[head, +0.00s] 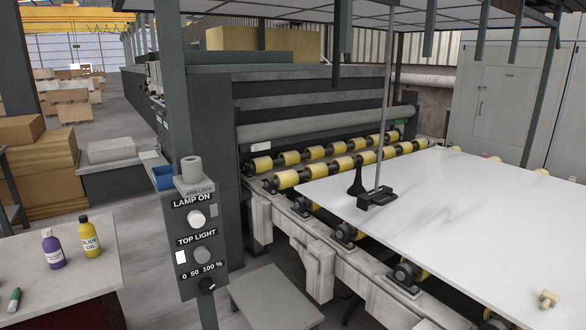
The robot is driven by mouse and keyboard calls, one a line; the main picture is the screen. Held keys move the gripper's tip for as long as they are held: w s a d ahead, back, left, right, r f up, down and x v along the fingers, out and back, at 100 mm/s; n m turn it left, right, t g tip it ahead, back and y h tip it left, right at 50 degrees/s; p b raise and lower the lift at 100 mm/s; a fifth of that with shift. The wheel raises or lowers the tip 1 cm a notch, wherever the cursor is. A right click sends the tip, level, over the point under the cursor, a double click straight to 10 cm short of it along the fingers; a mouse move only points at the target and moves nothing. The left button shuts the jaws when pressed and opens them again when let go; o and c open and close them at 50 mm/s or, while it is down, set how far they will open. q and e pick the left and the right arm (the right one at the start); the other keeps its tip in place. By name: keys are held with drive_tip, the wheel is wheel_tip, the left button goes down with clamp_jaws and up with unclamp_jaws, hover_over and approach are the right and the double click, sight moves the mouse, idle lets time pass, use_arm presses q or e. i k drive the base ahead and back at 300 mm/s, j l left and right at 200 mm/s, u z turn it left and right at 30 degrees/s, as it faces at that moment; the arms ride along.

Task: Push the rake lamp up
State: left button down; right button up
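No part in view is labelled as the rake lamp. A thin grey vertical rod (384,110) comes down from the overhead frame to a dark block (378,198) at the far left part of the pale stone slab (450,230). A dark upright curved piece (356,183) stands at the left end of the block. I cannot tell whether the block touches the slab. A control post at centre left carries a white knob (196,218) under "LAMP ON", a grey knob (201,254) under "TOP LIGHT" and a black dial (206,285) under "0 50 100 %". Neither gripper is in view.
The slab lies on yellow rollers (288,179) in a grey machine frame. A small brass-coloured piece (547,299) sits on its near right part. Posts hang overhead.

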sight(369, 200)
drive_tip(key=i+l+u, duration=0.15)
drive_tip(key=i, duration=0.35)
drive_tip(key=i+l+u, duration=0.1)
drive_tip(key=i+l, duration=0.3)
drive_tip(key=i+l+u, duration=0.15)
drive_tip(key=i+l, duration=0.2)
drive_tip(key=i, duration=0.2)
